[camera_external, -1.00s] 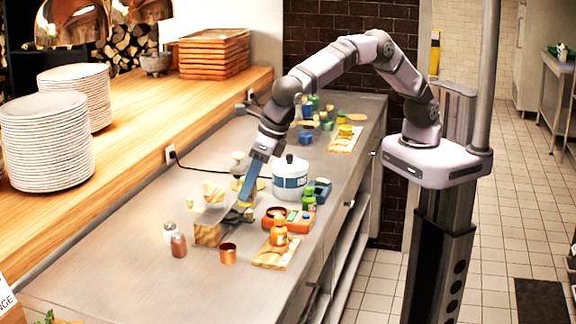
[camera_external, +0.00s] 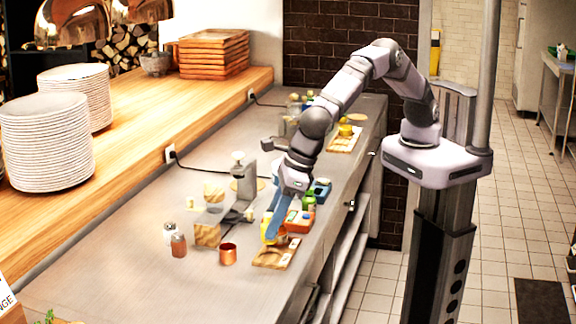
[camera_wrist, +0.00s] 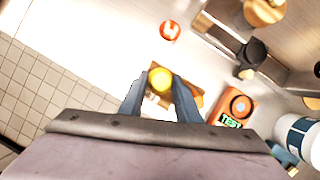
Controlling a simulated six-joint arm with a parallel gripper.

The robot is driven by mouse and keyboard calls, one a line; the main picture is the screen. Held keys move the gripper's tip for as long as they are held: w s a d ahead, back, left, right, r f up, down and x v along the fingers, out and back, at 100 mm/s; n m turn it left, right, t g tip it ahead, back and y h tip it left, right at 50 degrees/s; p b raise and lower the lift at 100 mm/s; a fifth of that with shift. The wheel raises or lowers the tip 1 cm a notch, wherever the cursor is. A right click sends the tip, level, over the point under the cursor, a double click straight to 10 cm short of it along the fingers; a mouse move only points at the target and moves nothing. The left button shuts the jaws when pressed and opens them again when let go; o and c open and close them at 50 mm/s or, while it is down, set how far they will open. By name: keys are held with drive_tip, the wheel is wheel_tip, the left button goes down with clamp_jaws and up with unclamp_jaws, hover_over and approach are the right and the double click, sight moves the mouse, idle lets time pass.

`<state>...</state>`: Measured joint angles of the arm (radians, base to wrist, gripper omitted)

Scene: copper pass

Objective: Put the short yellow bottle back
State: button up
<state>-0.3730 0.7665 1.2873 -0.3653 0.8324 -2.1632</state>
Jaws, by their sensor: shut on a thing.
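My gripper (camera_external: 271,237) is shut on the short yellow bottle (camera_external: 267,227). In the external view the blue fingers point down over the far end of the small wooden board (camera_external: 272,259) at the counter's front edge. In the wrist view the round yellow top of the bottle (camera_wrist: 160,78) sits between the fingertips (camera_wrist: 159,84), with the board behind it. I cannot tell whether the bottle touches the board. An orange item (camera_external: 282,238) shows partly beside the fingers, mostly hidden by them.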

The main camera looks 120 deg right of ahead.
drive_tip(key=shift+f+p, duration=0.55)
drive_tip(key=shift+f, duration=1.75)
drive_tip(key=shift+f, duration=0.1)
drive_tip(key=shift+f, duration=0.1)
drive_tip(key=o, duration=0.9)
drive_tip(key=shift+r, duration=0.25)
drive_tip(key=b+v, duration=0.2)
drive_tip(key=v, duration=1)
drive_tip(key=shift+b, duration=0.35)
